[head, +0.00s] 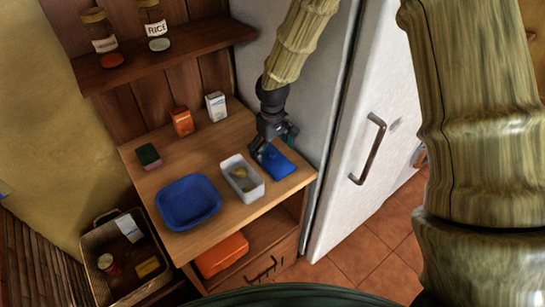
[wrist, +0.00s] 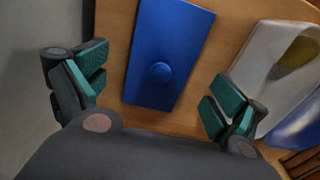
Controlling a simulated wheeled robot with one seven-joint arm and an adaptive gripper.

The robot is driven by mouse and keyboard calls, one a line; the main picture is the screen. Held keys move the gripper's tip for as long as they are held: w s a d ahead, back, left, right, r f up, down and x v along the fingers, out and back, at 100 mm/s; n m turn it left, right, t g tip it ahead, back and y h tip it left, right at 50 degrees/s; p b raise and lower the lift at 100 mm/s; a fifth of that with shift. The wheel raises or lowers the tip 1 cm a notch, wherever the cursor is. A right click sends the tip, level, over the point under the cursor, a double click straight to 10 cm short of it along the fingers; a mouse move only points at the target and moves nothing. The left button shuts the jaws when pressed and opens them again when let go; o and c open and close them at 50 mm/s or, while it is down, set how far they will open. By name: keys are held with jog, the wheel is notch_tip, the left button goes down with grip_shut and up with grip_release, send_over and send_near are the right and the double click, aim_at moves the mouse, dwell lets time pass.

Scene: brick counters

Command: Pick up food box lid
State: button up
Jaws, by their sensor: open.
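The food box lid is a flat blue rectangle (head: 279,163) lying on the wooden counter near its right end. My gripper (head: 262,150) is at the lid's left side in the head view. In the wrist view my gripper (wrist: 155,90) is open, with its teal-padded fingers on either side of the lid and clear of it. The white open food box (head: 242,178) stands just left of the lid, with something yellowish inside; it also shows in the wrist view (wrist: 262,65).
A blue basin (head: 188,202) stands left of the white box. A sponge (head: 148,156), an orange box (head: 182,122) and a white carton (head: 216,106) stand farther back. A white fridge (head: 350,190) borders the counter's right side.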

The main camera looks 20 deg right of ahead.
aim_at(274, 162)
jog(key=shift+f, duration=1.1)
jog(key=shift+s, duration=0.1)
jog(key=c, duration=1.1)
jog(key=shift+s, duration=0.1)
jog(key=shift+c, duration=1.4)
